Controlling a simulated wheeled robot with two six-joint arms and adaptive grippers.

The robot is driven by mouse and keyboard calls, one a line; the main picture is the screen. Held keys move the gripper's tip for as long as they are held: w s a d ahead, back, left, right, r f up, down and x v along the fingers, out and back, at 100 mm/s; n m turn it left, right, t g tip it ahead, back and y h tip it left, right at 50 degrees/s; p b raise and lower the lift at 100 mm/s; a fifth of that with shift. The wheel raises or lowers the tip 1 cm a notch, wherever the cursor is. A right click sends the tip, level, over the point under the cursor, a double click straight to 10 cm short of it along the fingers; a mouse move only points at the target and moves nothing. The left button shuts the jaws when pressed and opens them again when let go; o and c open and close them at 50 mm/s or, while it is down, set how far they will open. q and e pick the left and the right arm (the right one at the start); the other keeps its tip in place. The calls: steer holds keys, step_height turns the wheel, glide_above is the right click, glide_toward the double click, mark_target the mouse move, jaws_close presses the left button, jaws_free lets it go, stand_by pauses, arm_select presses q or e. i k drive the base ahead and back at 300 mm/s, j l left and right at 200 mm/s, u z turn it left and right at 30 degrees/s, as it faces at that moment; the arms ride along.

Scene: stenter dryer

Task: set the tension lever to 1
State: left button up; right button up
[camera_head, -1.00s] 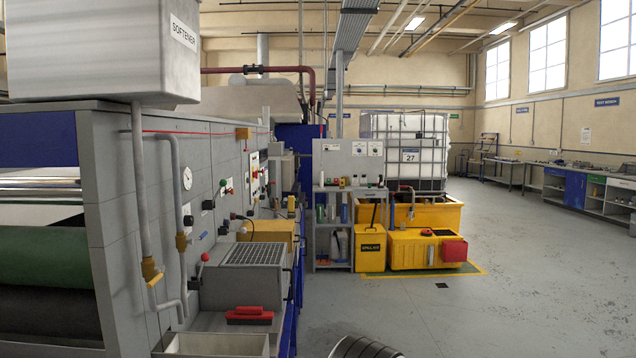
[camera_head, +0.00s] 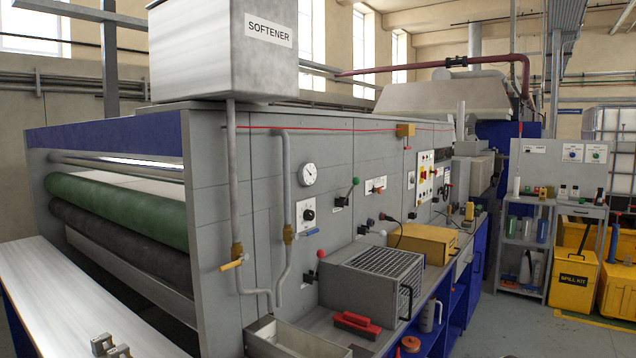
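Several small levers stand on the grey machine panel; their labels are too small to read, so I cannot tell which is the tension lever. A lever with a red ball knob (camera_head: 320,254) sits low on the panel, left of the grey grated box. A lever with a green knob (camera_head: 355,182) stands higher, right of the round gauge (camera_head: 309,174). A black rotary knob (camera_head: 308,214) is below the gauge.
A ledge before the panel holds the grated box (camera_head: 370,285), a red-handled brush (camera_head: 356,325), a grey tray (camera_head: 295,342) and a yellow case (camera_head: 425,240). Green and black rollers (camera_head: 115,207) lie left. Floor shows right.

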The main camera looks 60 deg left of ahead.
mark_target(356, 181)
steer(key=i+j+u, duration=0.1)
steer(key=i+u, duration=0.15)
steer(key=u, duration=0.25)
steer(key=i+u, duration=0.25)
steer(key=u, duration=0.25)
steer(key=i+l+u, duration=0.15)
steer(key=u, duration=0.35)
steer(key=i+l+u, duration=0.2)
steer(key=u, duration=0.3)
steer(key=i+l+u, duration=0.25)
steer(key=u, duration=0.25)
